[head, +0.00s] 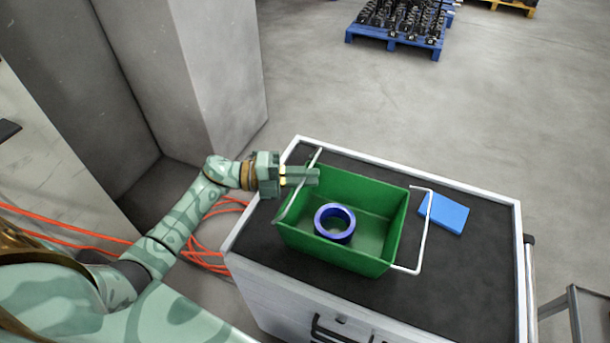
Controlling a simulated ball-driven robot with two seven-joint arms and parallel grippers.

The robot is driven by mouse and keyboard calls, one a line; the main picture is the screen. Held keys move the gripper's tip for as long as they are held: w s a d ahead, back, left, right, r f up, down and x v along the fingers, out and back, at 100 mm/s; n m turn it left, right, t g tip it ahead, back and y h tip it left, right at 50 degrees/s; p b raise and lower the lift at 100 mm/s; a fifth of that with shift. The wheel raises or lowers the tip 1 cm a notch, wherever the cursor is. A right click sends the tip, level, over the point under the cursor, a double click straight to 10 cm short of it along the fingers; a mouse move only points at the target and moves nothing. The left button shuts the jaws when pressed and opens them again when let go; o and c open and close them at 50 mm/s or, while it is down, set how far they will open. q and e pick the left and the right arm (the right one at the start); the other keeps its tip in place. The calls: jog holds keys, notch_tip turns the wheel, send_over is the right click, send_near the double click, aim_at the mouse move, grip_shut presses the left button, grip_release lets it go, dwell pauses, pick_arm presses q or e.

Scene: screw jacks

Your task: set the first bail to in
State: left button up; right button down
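A green open-topped bin (378,265) stands on the dark top of a cabinet. A pale wire bail (427,232) sticks out past the bin's right end. A second, grey-green bail (288,208) runs along the left end, close to the rim. My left gripper (305,176) reaches in from the left across this second bail, with its fingertips over the bin's left end. Its fingers look close together, but whether they grip the bail is unclear. My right gripper is not in view.
A blue ring (335,223) lies inside the bin. A blue block (444,213) lies right of the bin on the cabinet top (470,270). A grey pillar (215,70) stands behind my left arm, and orange cables (205,250) lie on the floor.

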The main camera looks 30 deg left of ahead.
pick_arm(q)
grip_shut()
jog(key=shift+d+y+p, duration=0.15)
jog(key=shift+y+p, duration=0.35)
jog(key=shift+p, duration=0.35)
jog(key=shift+d+f+m+g+y+p, duration=0.3)
jog(key=shift+f+m+g+y+p, duration=0.3)
jog(key=shift+y+p, duration=1.65)
jog(key=shift+d+f+m+g+y+p, duration=0.35)
jog(key=shift+f+y+p, duration=0.4)
jog(key=shift+p, duration=2.75)
jog(key=shift+d+f+m+g+y+p, duration=0.3)
jog(key=shift+f+m+y+p, duration=0.3)
jog(key=shift+y+p, duration=1.65)
jog(key=shift+h+p, duration=0.65)
jog(key=shift+o, duration=1.8)
grip_release()
jog(key=shift+w, duration=0.1)
